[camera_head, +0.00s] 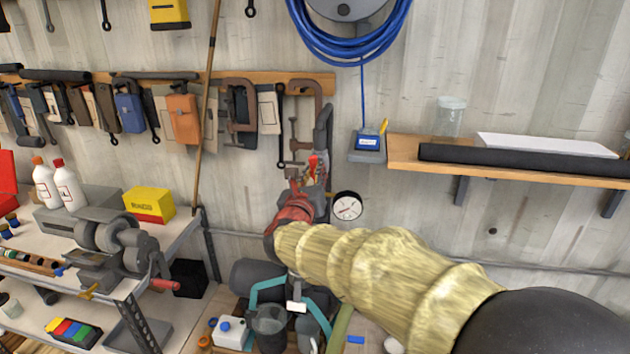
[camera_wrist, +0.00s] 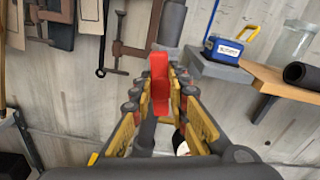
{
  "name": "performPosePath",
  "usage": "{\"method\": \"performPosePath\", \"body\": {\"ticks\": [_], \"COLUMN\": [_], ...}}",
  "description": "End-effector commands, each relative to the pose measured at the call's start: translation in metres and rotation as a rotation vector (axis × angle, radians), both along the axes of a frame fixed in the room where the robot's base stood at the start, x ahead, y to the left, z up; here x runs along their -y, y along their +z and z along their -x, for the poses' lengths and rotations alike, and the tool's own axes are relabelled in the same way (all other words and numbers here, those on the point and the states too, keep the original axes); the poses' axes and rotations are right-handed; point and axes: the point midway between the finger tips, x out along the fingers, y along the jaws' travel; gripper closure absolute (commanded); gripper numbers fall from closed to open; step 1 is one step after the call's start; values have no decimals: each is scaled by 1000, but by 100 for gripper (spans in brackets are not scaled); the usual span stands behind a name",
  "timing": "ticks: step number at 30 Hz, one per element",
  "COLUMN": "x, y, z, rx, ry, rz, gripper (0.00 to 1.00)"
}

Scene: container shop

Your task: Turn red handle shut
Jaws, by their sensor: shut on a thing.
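The red handle (camera_wrist: 159,82) stands upright between the fingers of my gripper (camera_wrist: 162,85) in the wrist view. The fingers close on it from both sides. In the head view, a small part of the red handle (camera_head: 313,166) shows above my gripper (camera_head: 308,180), in front of the wall. A grey pipe rises behind the handle and also shows in the wrist view (camera_wrist: 171,24). My arm hides much of the fitting below the handle.
A white-faced gauge (camera_head: 347,206) sits just right of my gripper. A wooden shelf (camera_head: 400,152) juts from the wall at the right. A workbench (camera_head: 190,232) with a vise-like grinder stands at the left. Tools hang behind. Containers (camera_head: 270,325) crowd the space below.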

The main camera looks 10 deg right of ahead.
Motion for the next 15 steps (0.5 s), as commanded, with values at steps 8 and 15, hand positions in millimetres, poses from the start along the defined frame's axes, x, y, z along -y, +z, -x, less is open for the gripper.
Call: {"method": "performPosePath", "body": {"ticks": [8, 15], "x": [-3, -4], "y": [-4, -4], "z": [-1, -2], "rx": [-88, -167], "ry": [1, 1], "rz": [245, 460], "gripper": [100, 100]}}
